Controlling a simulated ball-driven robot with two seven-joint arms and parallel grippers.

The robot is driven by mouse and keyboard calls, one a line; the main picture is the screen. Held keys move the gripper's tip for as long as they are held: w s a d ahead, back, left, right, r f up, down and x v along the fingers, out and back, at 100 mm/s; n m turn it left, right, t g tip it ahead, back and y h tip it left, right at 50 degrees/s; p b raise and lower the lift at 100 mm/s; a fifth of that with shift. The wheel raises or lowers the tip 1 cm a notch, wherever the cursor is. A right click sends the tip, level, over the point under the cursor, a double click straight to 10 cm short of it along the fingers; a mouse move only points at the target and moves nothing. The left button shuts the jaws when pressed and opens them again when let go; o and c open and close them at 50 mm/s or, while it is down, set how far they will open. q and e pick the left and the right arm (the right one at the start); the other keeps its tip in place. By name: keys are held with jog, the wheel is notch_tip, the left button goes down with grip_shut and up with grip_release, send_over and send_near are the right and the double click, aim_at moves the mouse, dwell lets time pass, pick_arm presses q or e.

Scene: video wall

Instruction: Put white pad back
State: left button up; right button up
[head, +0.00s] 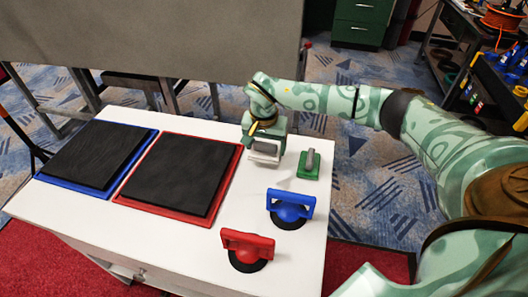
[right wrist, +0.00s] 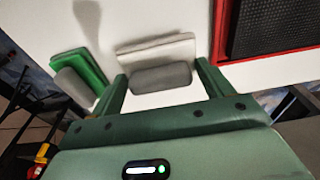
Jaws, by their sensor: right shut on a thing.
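The white pad (head: 262,157) with a grey handle is at the back of the white table, right of the red-framed black panel. My right gripper (head: 266,137) is shut on its handle from above. In the right wrist view, the white pad (right wrist: 155,52) shows beyond the grey handle (right wrist: 161,77), which sits between the fingers (right wrist: 163,88). Whether the pad touches the table or hangs just above it is hard to tell. My left gripper is not in view.
A green pad (head: 309,165) with a grey handle stands close on the right. A blue suction lifter (head: 291,205) and a red one (head: 247,248) stand nearer the front. Red-framed (head: 226,176) and blue-framed (head: 46,178) black panels cover the table's left. White tabletop (head: 212,226) is bare between.

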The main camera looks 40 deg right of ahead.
aim_at(263, 154)
notch_tip(263, 154, down, 2)
jog(key=shift+f, duration=0.25)
jog(key=shift+r, duration=0.15)
jog(key=o, duration=0.9)
jog(key=r+p, duration=0.1)
jog(key=r, duration=0.3)
jog(key=a+r+p, duration=0.1)
jog(key=r+p, duration=0.1)
jog(key=r, duration=0.2)
jog(key=s+r+p, duration=0.1)
jog(key=r, duration=0.3)
jog(key=shift+a, duration=0.15)
